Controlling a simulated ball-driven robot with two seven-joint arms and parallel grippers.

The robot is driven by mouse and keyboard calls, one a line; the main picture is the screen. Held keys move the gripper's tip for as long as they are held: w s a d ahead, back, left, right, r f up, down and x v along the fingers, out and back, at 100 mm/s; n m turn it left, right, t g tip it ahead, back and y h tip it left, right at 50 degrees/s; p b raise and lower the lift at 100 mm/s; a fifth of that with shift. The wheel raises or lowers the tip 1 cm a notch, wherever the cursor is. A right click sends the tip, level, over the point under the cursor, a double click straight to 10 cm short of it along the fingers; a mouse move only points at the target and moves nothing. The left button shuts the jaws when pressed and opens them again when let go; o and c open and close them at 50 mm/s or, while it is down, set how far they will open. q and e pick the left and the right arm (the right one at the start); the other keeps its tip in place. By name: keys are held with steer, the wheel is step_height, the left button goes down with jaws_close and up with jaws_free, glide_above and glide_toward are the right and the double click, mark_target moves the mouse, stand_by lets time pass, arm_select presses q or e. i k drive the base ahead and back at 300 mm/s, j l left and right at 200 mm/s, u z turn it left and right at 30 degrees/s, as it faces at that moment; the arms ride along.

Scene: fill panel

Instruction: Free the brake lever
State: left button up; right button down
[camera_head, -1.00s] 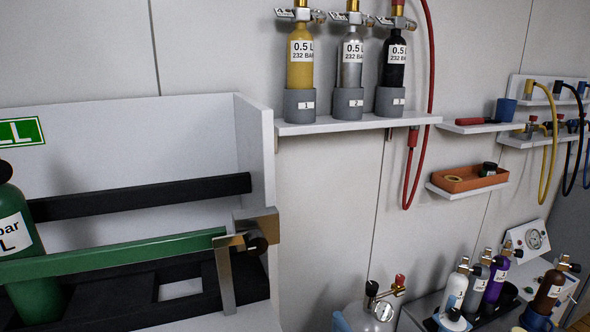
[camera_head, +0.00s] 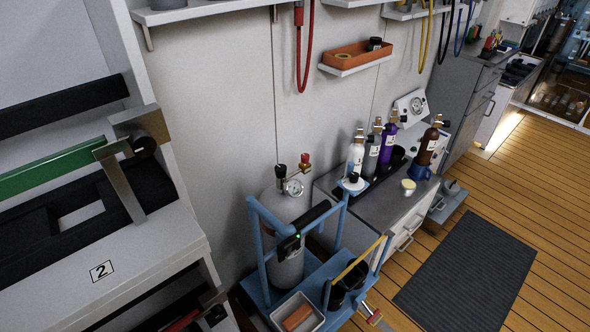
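A blue trolley (camera_head: 262,282) stands at the lower middle and carries a grey gas cylinder (camera_head: 288,255). A small lever-like part with a red end (camera_head: 373,316) sits low at the trolley's right front corner, at the bottom edge of the view. It may be the brake lever, but I cannot tell for sure, nor what holds it. A yellow bar (camera_head: 358,258) runs along the trolley's right side. Neither of my grippers shows in the view.
A white tray (camera_head: 313,322) with an orange-brown block is on the trolley. A workbench (camera_head: 390,205) with several small bottles stands behind it. A rack (camera_head: 150,258) marked 2 is at left. A dark mat (camera_head: 468,270) lies on open wooden floor at right.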

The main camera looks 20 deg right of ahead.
mark_target(374, 315)
steer(key=z, duration=0.45)
steer(key=k+l+z, duration=0.1)
steer(key=z, duration=0.35)
steer(key=l+z, duration=0.2)
steer(key=z, duration=0.25)
